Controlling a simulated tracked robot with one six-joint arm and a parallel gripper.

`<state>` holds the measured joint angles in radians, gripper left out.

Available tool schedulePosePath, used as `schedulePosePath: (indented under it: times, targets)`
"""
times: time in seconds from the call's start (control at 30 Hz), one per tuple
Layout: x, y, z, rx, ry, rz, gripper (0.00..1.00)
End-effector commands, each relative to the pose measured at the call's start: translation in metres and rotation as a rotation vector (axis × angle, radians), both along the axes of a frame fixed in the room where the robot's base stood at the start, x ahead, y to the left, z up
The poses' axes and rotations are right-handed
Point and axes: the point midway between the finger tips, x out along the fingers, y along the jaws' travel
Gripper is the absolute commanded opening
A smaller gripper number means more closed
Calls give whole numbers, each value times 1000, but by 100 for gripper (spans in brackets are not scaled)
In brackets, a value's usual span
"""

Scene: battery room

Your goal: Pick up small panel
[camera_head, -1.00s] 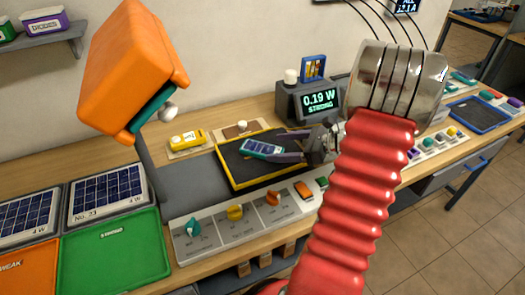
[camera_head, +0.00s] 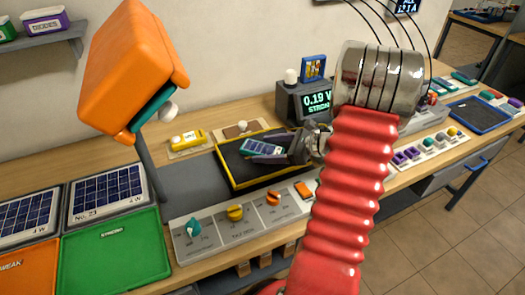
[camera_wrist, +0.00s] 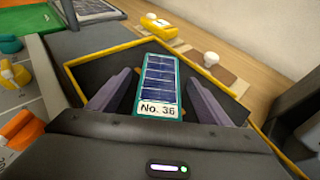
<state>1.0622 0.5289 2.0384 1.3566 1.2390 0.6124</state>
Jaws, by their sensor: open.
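The small panel (camera_head: 262,148) is a teal-edged solar panel lying in a black tray with a yellow rim (camera_head: 233,187). In the wrist view the panel (camera_wrist: 160,82) shows dark blue cells and a white label reading "No. 36". My gripper (camera_head: 284,147) reaches into the tray from the right. In the wrist view its two purple-grey fingers (camera_wrist: 158,98) stand apart, one on each side of the panel, with gaps visible. The panel's near end is close to the gripper body. Whether the fingers are at the panel's height is hard to tell.
A yellow device (camera_head: 188,140) stands behind the tray. A dark meter box (camera_head: 288,103) with a green display is behind my arm. A grey panel with knobs (camera_head: 215,240) lies in front. A green tray (camera_head: 110,250) and larger solar panels (camera_head: 107,190) are at left.

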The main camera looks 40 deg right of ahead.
Motion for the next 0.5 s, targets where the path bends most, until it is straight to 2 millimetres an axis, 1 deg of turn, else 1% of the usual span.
schedulePosePath:
  times: [0.17,0.5]
  targets:
    - [0,0,0,0,0,0,72]
    - [0,0,0,0,0,-1,48]
